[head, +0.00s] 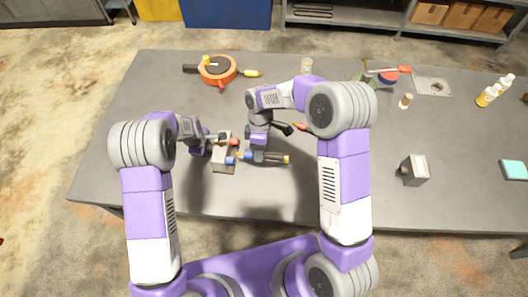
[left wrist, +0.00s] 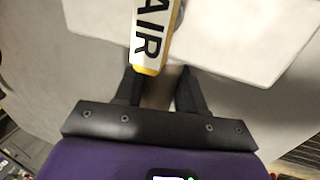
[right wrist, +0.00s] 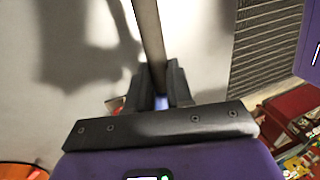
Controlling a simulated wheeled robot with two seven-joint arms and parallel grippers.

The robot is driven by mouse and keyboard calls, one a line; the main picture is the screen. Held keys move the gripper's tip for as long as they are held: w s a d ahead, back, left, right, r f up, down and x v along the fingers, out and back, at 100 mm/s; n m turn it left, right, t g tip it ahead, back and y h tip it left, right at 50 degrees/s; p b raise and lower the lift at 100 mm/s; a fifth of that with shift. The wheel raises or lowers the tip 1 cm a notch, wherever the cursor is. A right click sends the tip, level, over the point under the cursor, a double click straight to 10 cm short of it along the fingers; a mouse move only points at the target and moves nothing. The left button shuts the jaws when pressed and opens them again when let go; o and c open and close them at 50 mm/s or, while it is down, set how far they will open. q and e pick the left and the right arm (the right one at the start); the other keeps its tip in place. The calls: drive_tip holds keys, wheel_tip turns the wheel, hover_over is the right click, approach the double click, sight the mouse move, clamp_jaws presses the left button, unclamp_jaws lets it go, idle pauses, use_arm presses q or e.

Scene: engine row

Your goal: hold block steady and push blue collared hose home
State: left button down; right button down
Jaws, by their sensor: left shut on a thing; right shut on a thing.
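The pale block (head: 221,158) stands on the table in front of my left gripper (head: 208,141), with a blue port and a red port on its right side. My left gripper is shut on it; in the left wrist view the fingers (left wrist: 160,92) close near a white-and-yellow piece marked "AIR" (left wrist: 150,35). My right gripper (head: 260,149) is shut on the blue collared hose (head: 274,159), which lies crosswise to the right of the block. In the right wrist view the dark hose (right wrist: 148,35) runs between the fingers (right wrist: 160,88), with blue showing there. I cannot tell whether its end touches the port.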

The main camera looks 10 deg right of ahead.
drive_tip(key=d+f, duration=0.2)
drive_tip(key=s+d+f, duration=0.1)
drive_tip(key=f, duration=0.1)
drive_tip(key=s+d+f, duration=0.1)
drive_tip(key=d+f, duration=0.1)
drive_tip(key=shift+d, duration=0.35)
drive_tip(key=shift+w+a, duration=0.35)
drive_tip(key=shift+a, duration=0.55)
drive_tip(key=shift+w+a, duration=0.3)
drive_tip(key=shift+a, duration=0.65)
drive_tip(key=shift+w+a, duration=0.35)
drive_tip(key=shift+a, duration=0.55)
drive_tip(key=shift+w+a, duration=0.25)
drive_tip(key=shift+a, duration=0.4)
drive_tip(key=shift+w+a, duration=0.2)
drive_tip(key=shift+a, duration=0.4)
use_arm(q)
drive_tip(key=shift+d, duration=0.1)
use_arm(e)
drive_tip(key=shift+w+a, duration=0.25)
drive_tip(key=shift+a, duration=0.4)
drive_tip(key=shift+a, duration=0.1)
drive_tip(key=c, duration=0.9)
unclamp_jaws()
drive_tip(key=shift+c, duration=0.2)
